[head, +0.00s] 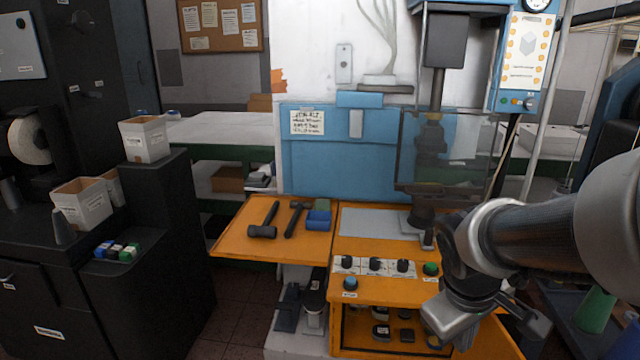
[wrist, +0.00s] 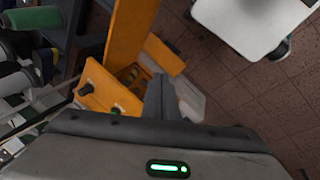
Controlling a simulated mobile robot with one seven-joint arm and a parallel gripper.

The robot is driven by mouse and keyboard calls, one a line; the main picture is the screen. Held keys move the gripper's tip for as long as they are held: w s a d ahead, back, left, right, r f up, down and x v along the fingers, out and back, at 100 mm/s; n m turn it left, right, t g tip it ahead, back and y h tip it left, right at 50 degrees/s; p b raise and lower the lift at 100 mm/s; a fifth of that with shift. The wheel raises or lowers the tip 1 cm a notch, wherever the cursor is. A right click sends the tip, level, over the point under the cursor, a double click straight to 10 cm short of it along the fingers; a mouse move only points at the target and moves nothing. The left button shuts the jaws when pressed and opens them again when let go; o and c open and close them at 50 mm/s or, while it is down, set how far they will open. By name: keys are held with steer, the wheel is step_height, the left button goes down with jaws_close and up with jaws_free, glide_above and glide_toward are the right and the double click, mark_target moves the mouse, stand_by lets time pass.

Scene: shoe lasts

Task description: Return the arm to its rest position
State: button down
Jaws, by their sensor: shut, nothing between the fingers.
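My arm comes in from the right of the head view, in front of the orange-topped machine (head: 380,284). Its wrist end hangs low over the machine's right front corner. My gripper (wrist: 166,98) shows in the wrist view with its fingers together and nothing between them. The fingers point past orange machine panels toward the tiled floor. In the head view the fingertips are hard to make out against the machine.
An orange shelf with hammers (head: 264,230) juts out left of the control knobs (head: 375,265). A black cabinet (head: 180,240) with white boxes (head: 144,138) stands left. A white-topped stand (wrist: 245,22) is on the floor in the wrist view. Brown floor tiles (wrist: 235,88) there are clear.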

steer(key=s+a+r+m+t+y, duration=0.3)
steer(key=s+a+r+m, duration=0.25)
steer(key=a+r, duration=0.4)
step_height(320, 180, up, 14)
steer(key=p, duration=1.4)
steer(key=shift+s+n, duration=0.45)
steer(key=shift+s, duration=0.1)
